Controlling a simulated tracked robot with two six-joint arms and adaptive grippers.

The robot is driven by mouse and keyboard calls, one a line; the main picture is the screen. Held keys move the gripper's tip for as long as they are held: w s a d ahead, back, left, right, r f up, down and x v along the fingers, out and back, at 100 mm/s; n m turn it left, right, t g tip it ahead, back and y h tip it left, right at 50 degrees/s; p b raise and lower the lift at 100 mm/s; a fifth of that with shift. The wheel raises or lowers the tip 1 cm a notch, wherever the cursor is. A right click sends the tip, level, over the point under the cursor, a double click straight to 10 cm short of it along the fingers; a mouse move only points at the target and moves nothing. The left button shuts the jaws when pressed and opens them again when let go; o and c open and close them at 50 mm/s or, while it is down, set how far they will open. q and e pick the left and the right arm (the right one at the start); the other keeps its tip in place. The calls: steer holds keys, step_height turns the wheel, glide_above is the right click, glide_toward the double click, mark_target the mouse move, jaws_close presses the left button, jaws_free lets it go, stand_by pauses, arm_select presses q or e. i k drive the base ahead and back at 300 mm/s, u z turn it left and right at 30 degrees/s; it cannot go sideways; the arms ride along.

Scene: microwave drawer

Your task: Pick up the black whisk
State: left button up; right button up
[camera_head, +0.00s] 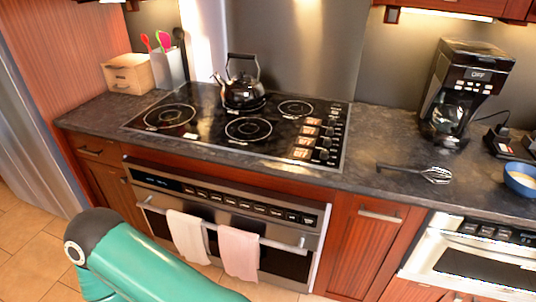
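The black whisk (415,173) lies on the dark countertop, right of the cooktop and in front of the coffee maker. Its dark handle points left and its lighter wire head is at the right. A green arm link with a dark joint, part of my own body, shows at the lower left. Neither of my grippers is in view.
A coffee maker (464,92) stands behind the whisk. A blue bowl (520,182) sits to its right. The cooktop (183,137) with a black kettle (241,84) is to the left. Counter around the whisk is clear. Two towels hang on the oven handle (290,246).

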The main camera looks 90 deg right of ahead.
mark_target(379, 165)
steer(key=u, duration=0.3)
steer(key=i, duration=0.5)
steer(key=z, duration=2.4)
steer(key=i, duration=0.35)
steer(key=z, duration=2.3)
steer(key=k, duration=0.3)
steer(key=z, duration=0.6)
steer(key=i, duration=1.35)
steer(key=u, duration=0.5)
